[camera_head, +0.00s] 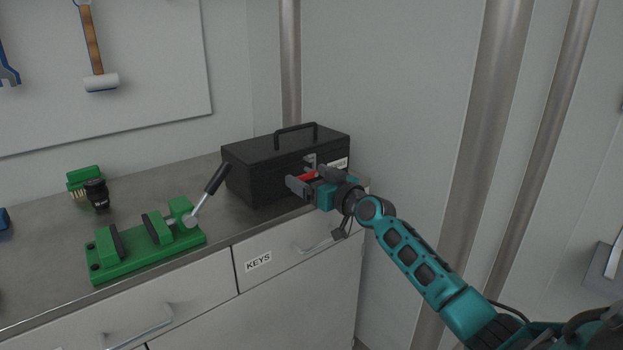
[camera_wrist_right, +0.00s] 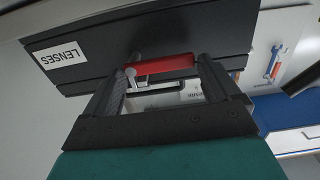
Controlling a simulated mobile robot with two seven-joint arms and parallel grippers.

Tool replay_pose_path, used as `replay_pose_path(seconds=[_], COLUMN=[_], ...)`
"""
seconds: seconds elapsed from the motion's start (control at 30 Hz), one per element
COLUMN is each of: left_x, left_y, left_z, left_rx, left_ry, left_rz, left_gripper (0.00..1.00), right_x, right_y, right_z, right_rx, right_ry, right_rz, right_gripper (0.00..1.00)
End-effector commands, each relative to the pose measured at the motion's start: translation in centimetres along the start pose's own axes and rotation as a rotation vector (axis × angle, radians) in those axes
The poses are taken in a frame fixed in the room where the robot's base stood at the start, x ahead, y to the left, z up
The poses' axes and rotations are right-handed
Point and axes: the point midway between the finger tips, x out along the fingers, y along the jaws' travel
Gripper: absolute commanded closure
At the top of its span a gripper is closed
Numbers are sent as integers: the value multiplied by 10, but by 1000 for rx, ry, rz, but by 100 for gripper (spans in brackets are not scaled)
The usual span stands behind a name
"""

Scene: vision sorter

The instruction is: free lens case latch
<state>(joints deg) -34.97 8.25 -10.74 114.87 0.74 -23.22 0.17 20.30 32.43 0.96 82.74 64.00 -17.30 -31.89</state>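The black lens case (camera_head: 262,165) stands on the counter, lid shut and handle up. Its front carries a red latch (camera_head: 307,175), which also shows in the wrist view (camera_wrist_right: 163,66) as a red bar with a metal part beneath. The white label (camera_wrist_right: 62,54) in the wrist view reads LENSES. My right gripper (camera_head: 302,173) is at the case front, its two fingers wide apart with the red latch between their tips. The fingertips appear at the ends of the red bar; I cannot tell whether they touch it. My left gripper is not in view.
A green vise (camera_head: 148,246) with its lever raised toward the case stands left on the counter (camera_head: 60,270). A dark cylinder (camera_head: 97,193) and a green block (camera_head: 83,178) stand behind it. A KEYS drawer (camera_head: 285,256) is below the case. Metal posts stand at right.

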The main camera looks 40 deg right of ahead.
Motion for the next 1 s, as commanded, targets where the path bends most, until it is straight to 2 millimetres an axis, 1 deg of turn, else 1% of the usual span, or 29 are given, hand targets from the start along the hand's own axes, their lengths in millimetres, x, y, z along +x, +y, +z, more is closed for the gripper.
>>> replay_pose_path(seconds=[0.03, 0.07, 0.6, 0.63, 0.87, 1.0], left_x=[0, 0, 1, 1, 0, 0], left_y=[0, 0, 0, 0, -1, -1], left_z=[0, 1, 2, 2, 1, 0], left_rx=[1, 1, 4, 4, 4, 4], left_ry=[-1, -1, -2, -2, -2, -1], left_rz=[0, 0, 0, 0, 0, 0], left_gripper=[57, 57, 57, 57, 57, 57], right_x=[0, 0, 0, 0, 0, 0], right_y=[0, 0, 0, 0, 0, 1], right_z=[0, 0, 0, 0, -1, -2], right_rx=[0, 0, 0, 0, 19, 69], right_ry=[0, 0, 0, 0, 0, 0], right_rz=[0, 0, 0, 0, 0, 0], right_gripper=[15, 18, 70, 72, 72, 72])
